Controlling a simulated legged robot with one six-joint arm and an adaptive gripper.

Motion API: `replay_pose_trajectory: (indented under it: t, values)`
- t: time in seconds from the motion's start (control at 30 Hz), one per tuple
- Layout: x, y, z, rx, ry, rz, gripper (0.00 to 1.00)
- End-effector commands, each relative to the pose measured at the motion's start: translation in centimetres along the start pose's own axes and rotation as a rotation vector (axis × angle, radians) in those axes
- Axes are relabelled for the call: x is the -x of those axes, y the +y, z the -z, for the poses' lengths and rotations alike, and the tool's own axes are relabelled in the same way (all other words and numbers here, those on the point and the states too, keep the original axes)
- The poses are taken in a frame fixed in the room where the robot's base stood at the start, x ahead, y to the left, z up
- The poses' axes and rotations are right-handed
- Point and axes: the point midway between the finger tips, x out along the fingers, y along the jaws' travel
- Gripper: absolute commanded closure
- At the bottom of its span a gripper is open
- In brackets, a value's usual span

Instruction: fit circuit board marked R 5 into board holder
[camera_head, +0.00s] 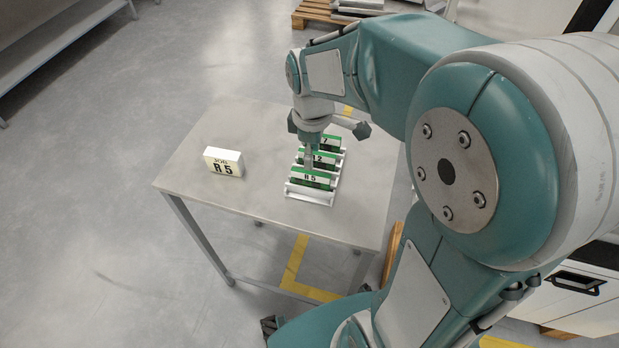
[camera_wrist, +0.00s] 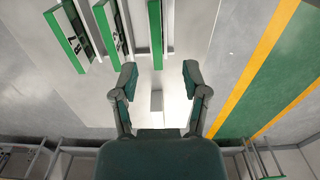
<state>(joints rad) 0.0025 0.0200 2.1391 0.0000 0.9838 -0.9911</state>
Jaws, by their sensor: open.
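A white slotted rack (camera_head: 309,195) stands on the metal table and holds three green-edged boards in a row. The front board is marked R 5 (camera_head: 311,178), the middle label shows a 2 (camera_head: 324,159), and the back label shows a 7 (camera_head: 326,141), both partly hidden by my gripper. In the wrist view three green-edged boards show at the top; the rightmost (camera_wrist: 156,32) is edge-on with its label unseen. My gripper (camera_wrist: 160,76) is open and empty, fingers spread, pointing down over the rack in the head view (camera_head: 327,128). No separate board holder is recognisable.
A white sign reading JOB R 5 (camera_head: 223,163) stands on the table (camera_head: 262,133), left of the rack. The tabletop between them is clear. Yellow floor tape (camera_head: 296,262) runs below the table. A pallet (camera_head: 322,14) lies behind, and a metal bench (camera_head: 60,42) stands far left.

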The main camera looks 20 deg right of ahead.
Motion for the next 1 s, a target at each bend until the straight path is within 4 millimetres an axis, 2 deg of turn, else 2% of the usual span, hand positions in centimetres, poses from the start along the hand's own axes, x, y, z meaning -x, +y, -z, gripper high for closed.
replay_pose_trajectory:
  t: [0.1, 0.27, 0.57, 0.87, 0.9, 1.0]
  values:
    - [-1.7, 0.0, 0.0, -0.001, -0.001, 0.002, 0.41]
    - [-2.9, 0.1, 0.1, -0.001, -0.001, 0.001, 0.41]
    - [-7.1, 0.5, 0.4, -0.002, -0.001, 0.001, 0.41]
    - [-7.6, 0.5, 0.4, -0.002, 0.001, -0.001, 0.41]
    - [-7.6, 0.5, 0.4, -0.002, 0.001, -0.001, 0.59]
    - [-7.6, 0.5, 0.4, -0.002, 0.001, -0.001, 1.00]
